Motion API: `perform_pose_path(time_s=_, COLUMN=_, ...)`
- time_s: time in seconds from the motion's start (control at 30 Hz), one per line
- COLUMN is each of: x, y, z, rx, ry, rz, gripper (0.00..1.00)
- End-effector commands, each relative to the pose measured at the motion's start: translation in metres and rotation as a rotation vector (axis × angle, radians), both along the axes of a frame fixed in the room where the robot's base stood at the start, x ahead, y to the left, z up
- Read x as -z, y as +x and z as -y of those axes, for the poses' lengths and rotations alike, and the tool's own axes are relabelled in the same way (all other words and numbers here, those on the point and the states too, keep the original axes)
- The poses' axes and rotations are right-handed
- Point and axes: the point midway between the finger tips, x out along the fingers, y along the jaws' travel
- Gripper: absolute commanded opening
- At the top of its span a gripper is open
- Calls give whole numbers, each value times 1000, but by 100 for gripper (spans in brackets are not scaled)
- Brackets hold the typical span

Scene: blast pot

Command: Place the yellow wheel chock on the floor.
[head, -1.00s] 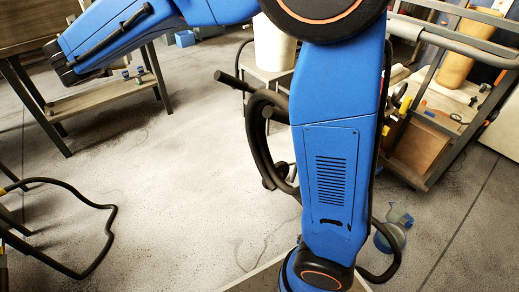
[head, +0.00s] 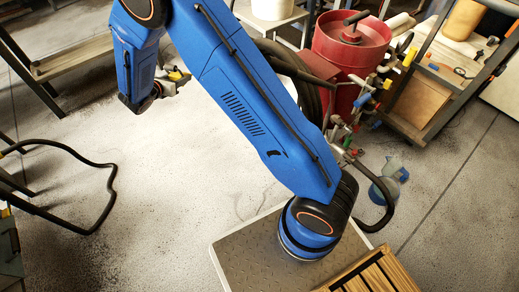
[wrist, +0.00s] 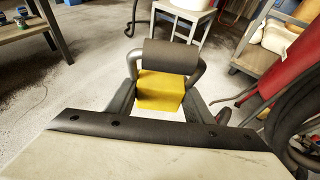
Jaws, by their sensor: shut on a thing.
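The yellow wheel chock (wrist: 160,92) is between my gripper's fingers (wrist: 160,100) in the wrist view. A dark padded grip on a bent grey tube crosses in front of it. My gripper is shut on it. In the head view, my gripper (head: 168,88) is at the upper left, and small yellow parts of the chock (head: 175,75) show beside it. The chock is held in the air above pale concrete floor (head: 130,170); how high is hard to tell. Much of the chock is hidden by the gripper and the grip.
A red blast pot (head: 345,62) with hoses and valves stands beyond my arm. A workbench (head: 75,60) is at the upper left, and a black hose (head: 85,155) loops on the floor at left. A cart (head: 410,110) stands at right. The middle floor is clear.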

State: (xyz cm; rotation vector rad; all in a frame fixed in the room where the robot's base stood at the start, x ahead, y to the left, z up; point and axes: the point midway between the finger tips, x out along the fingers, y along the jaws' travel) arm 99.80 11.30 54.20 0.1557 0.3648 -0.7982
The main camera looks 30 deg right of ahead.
Motion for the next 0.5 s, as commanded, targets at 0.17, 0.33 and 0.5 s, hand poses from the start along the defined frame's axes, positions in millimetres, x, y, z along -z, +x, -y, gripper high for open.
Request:
perform_pose_path(time_s=0.17, x=67, y=-8, z=37, rx=104, ry=-5, rz=-5, gripper=11)
perform_pose_path(time_s=0.33, x=127, y=-21, z=73, rx=200, ry=-6, rz=-5, gripper=11)
perform_pose_path(time_s=0.5, x=187, y=-42, z=112, rx=295, ry=-7, rz=-4, gripper=11)
